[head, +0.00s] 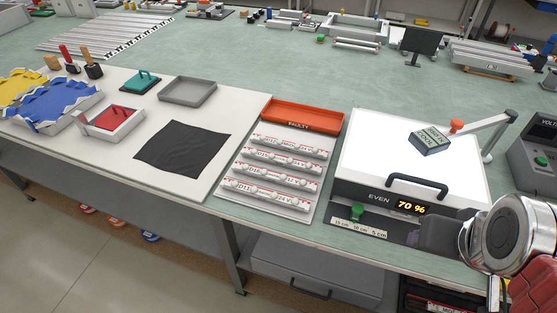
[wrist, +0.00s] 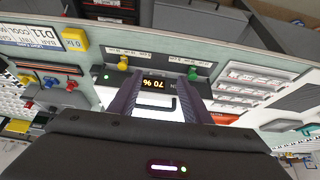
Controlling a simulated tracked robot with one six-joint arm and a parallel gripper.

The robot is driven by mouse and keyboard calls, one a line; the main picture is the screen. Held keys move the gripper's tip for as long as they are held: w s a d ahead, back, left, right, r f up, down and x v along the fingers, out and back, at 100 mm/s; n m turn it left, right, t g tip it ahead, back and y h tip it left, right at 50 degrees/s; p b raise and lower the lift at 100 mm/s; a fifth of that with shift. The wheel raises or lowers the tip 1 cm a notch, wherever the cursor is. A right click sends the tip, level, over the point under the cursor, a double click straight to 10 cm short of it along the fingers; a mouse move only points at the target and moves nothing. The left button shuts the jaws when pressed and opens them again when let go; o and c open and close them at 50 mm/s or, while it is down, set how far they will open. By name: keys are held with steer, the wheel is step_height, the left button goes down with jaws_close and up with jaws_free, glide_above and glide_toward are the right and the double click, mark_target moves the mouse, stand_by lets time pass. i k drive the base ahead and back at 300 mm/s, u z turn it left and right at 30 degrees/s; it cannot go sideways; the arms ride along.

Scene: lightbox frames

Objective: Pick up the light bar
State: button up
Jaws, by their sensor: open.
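Several white light bars with red-marked labels lie in rows on a pale board (head: 243,200) in the middle of the head view. The nearest light bar (head: 264,195) appears to be labelled D11. The bars show small in the wrist view (wrist: 240,88), to the right of my fingers. My gripper (wrist: 161,92) is open and empty in front of the lightbox, whose display reads 70 %. In the head view my arm end is at the lower right, clear of the bars, and its fingertips are hard to make out.
The lit lightbox (head: 380,160) with a black handle and a small block (head: 431,141) stands right of the bars. An orange FAULTY tray (head: 300,115) is behind them. A black cloth (head: 183,149) and a grey tray (head: 188,92) lie to the left.

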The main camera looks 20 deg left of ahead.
mark_target(312, 169)
steer(key=u, duration=0.5)
steer(key=k, duration=0.75)
steer(key=u, duration=1.1)
steer(key=k, duration=0.65)
steer(key=z, duration=0.1)
steer(key=i, duration=1.6)
steer(key=u, duration=0.6)
